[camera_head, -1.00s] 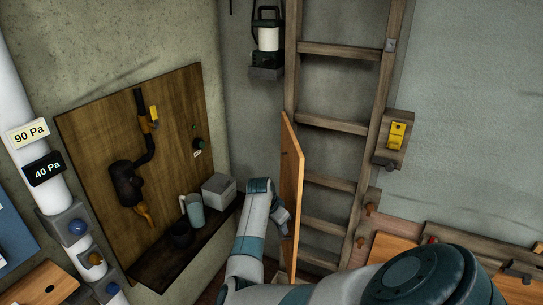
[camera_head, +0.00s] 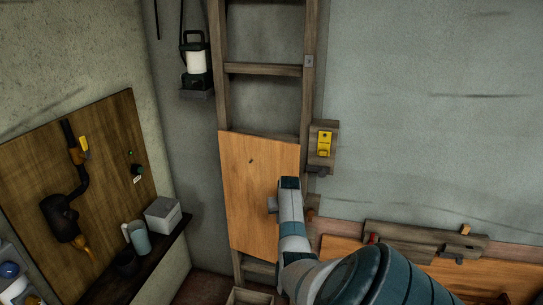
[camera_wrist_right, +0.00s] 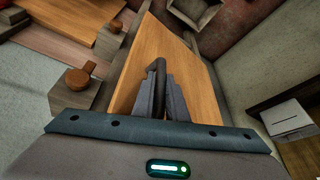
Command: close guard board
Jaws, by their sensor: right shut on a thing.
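The guard board (camera_head: 258,178), a flat orange-brown wooden panel, shows its broad face across the ladder's lower rungs. In the right wrist view the board (camera_wrist_right: 205,85) fills the middle, with a dark bar handle (camera_wrist_right: 158,68) on it. My right gripper (camera_head: 273,204) is at the board's right part; its fingers (camera_wrist_right: 163,98) are shut around the handle. The ladder (camera_head: 222,85) stands upright against the wall behind the board. I cannot tell whether the board's free edge touches the ladder rail. My left gripper is not in view.
A wooden block with a turn knob (camera_wrist_right: 80,77) sits beside the board's edge. A yellow device on a bracket (camera_head: 325,143) is right of the ladder. A lantern (camera_head: 197,62) hangs at left. A shelf with a jug (camera_head: 137,237) and white box (camera_head: 163,214) is lower left.

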